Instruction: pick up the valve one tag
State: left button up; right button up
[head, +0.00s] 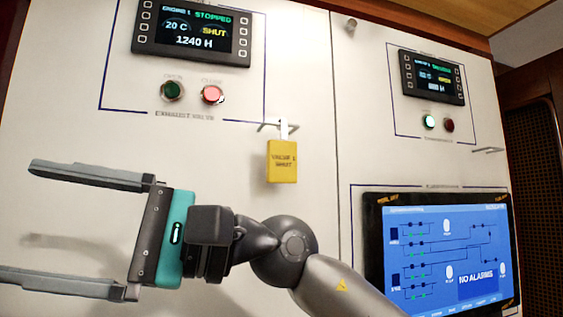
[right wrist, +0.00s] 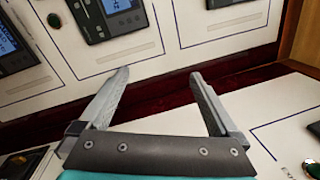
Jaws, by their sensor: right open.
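The yellow valve one tag (head: 282,165) hangs from a small hook (head: 283,127) on the white panel, below the exhaust valve buttons. Its lettering appears to read "VALVE 1 SHUT". My right gripper (head: 18,222) is open and empty at the lower left of the head view, with its fingers pointing left. It is to the left of the tag and lower, apart from it. In the right wrist view the open fingers (right wrist: 160,75) have nothing between them, and the tag does not show. My left gripper is not in view.
An upper-left display (head: 195,30) sits above a green button (head: 172,90) and a red button (head: 212,94). A second display (head: 432,77) and an empty-looking hook (head: 488,150) are at right. A large blue screen (head: 445,250) stands out at lower right.

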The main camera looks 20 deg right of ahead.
jog(key=n+t+h, duration=0.1)
jog(key=n+h, duration=0.1)
jog(key=n+t+h, duration=0.2)
jog(key=t+h, duration=1.1)
jog(key=h, duration=0.4)
send_near(284, 159)
jog(key=x, duration=0.5)
jog(key=shift+d+p, duration=0.25)
jog(key=shift+p, duration=0.1)
jog(key=shift+a+p+x, duration=0.15)
jog(key=shift+p+x, duration=0.2)
jog(key=shift+x, duration=1.2)
jog(key=shift+a+p+x, duration=0.15)
jog(key=shift+p+x, duration=0.15)
jog(key=shift+x, duration=1.2)
